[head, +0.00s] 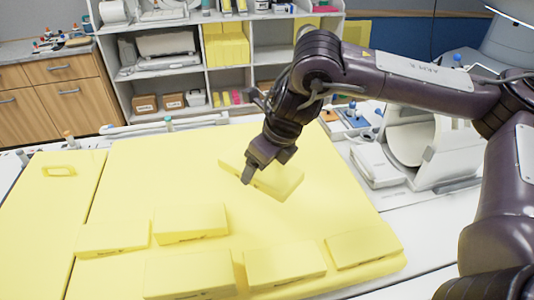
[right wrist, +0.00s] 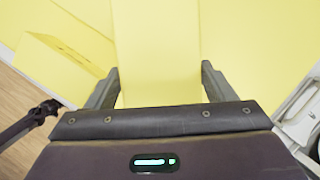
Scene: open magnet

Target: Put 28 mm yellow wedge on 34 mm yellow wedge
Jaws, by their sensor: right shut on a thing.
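My right gripper (head: 250,176) is shut on a yellow wedge (head: 276,182) at the middle of the yellow table pad. In the right wrist view the held wedge (right wrist: 155,45) lies between the two fingers. I cannot tell whether it is clear of the pad. Several more yellow wedges lie nearer: one at left (head: 113,237), one beside it (head: 191,221), a larger one in front (head: 190,276), one front middle (head: 285,266) and one at right (head: 363,247). Their size marks are too small to read, so I cannot tell the 28 mm from the 34 mm one.
The yellow pad (head: 130,185) covers most of the table, with bare room at its left and back. A white scanner-like machine (head: 412,140) and a small tray of blue-topped items (head: 352,118) stand at right. Shelves (head: 190,70) stand behind.

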